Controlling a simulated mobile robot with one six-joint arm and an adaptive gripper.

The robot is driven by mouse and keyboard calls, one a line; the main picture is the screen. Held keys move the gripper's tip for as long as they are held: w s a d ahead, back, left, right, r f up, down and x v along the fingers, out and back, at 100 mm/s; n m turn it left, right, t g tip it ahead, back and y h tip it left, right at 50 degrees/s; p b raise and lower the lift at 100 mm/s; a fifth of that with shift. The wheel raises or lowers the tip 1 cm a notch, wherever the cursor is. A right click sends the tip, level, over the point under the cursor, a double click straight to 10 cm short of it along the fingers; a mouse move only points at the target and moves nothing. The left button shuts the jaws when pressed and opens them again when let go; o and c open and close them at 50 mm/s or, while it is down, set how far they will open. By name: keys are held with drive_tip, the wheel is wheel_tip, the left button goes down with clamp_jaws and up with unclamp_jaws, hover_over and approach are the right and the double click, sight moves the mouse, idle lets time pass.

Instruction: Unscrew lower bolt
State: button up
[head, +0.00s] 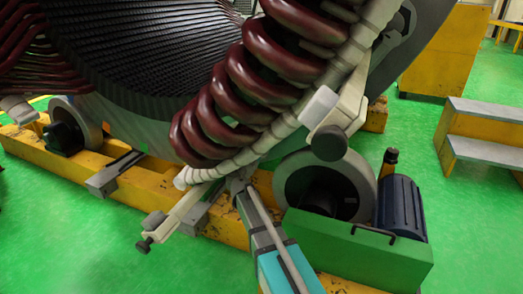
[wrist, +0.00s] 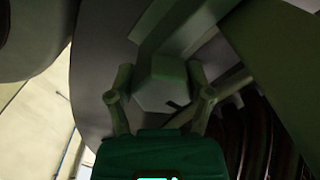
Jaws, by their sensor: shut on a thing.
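The lower bolt (wrist: 160,85) has a grey six-sided head and sits between my gripper's two fingers in the wrist view. My gripper (wrist: 160,100) is shut on it, one finger on each side of the head. In the head view my gripper (head: 238,182) reaches up to the lower end of the wound coils, just above the yellow beam. The bolt itself cannot be made out there, hidden by the gripper and nearby parts.
Dark red coils (head: 245,85) hang close above my gripper. A pale clamp bar (head: 180,212) with dark knobs sticks out to its left. A roller wheel (head: 325,185) and a green motor box (head: 360,250) stand to the right. Green floor is open at lower left.

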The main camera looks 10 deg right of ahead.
drive_tip(key=shift+s, duration=0.2)
drive_tip(key=shift+c, duration=0.3)
